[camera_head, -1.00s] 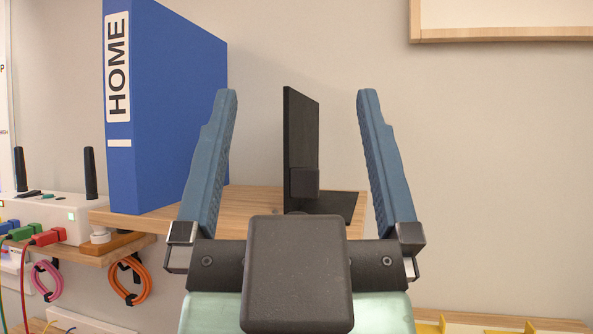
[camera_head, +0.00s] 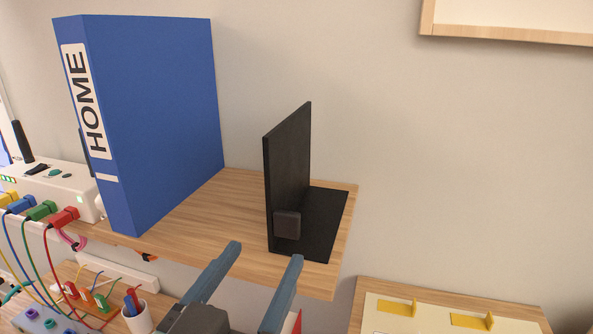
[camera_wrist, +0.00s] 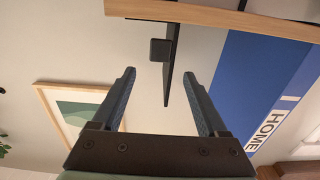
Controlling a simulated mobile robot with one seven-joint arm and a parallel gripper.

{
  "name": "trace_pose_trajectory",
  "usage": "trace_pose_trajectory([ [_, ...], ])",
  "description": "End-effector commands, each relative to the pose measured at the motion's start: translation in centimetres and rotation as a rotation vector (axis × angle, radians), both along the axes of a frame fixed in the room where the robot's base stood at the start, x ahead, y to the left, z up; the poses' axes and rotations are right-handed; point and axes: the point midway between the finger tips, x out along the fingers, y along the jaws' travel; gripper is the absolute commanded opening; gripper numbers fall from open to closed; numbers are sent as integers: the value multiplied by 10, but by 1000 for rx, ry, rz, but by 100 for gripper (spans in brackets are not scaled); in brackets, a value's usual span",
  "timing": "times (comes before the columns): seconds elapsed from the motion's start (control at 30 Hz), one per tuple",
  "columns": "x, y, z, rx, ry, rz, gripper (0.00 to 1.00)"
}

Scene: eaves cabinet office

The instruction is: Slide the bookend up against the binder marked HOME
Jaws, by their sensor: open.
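The blue binder marked HOME (camera_head: 165,115) stands upright on the wooden shelf, at the left in the head view. It also shows at the right of the wrist view (camera_wrist: 240,85). The black bookend (camera_head: 288,165) stands to its right near the shelf's right end, with bare shelf between them. A small dark block (camera_head: 287,225) sits on the bookend's front edge. My gripper (camera_head: 262,252) is open and empty, in front of and below the bookend. In the wrist view, the bookend's upright plate (camera_wrist: 170,70) lies ahead, between the lines of my two fingers (camera_wrist: 163,83).
The wooden shelf (camera_head: 205,225) has a free front edge. Below left are a white router (camera_head: 50,185) with coloured cables and a pen cup (camera_head: 138,318). A lower surface with yellow items (camera_head: 470,322) is at right. A picture frame hangs upper right.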

Motion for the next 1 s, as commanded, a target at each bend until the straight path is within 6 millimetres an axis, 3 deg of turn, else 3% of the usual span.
trace_pose_trajectory([
  [0.17, 12, -5, 0, -2, 7, -10, 76],
  [0.5, 78, -27, 2, 0, 5, -7, 76],
  [0.7, 108, -36, 1, 0, 5, -5, 76],
  [1.0, 122, -41, -1, 0, 4, -5, 76],
])
